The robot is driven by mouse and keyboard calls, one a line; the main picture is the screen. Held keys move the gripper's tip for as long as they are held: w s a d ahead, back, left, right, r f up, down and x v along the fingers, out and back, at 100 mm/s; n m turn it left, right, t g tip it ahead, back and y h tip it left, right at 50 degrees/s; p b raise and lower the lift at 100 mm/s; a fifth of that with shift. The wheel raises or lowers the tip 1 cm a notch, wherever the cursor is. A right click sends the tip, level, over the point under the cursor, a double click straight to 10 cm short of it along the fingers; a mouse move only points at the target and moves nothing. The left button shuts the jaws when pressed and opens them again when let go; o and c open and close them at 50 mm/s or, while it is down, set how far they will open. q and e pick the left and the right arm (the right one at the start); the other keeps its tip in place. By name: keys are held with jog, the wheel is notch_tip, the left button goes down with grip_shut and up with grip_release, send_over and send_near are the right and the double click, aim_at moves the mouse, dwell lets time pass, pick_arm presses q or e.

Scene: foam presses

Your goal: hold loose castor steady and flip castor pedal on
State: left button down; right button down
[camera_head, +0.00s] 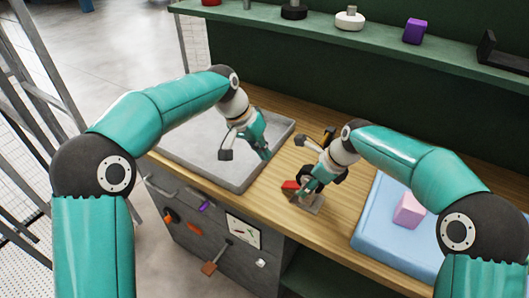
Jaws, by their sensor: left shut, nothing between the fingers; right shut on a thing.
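The loose castor (313,205) is on the wooden bench top, partly hidden by my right gripper. Its grey metal plate shows at the front. A red pedal (290,185) sticks out on its left. A black part beside the gripper looks like its wheel. My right gripper (310,186) points down and is shut on the castor. My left gripper (262,152) is shut and empty over the grey tray's right part, to the left of and behind the castor, apart from it.
A grey tray (185,145) lies on the left of the bench. A blue foam pad (371,226) with a pink block (409,211) lies to the right. A green shelf (390,45) with small items runs behind. Tools hang on the bench front.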

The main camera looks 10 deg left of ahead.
jog(key=shift+c, duration=2.2)
grip_release()
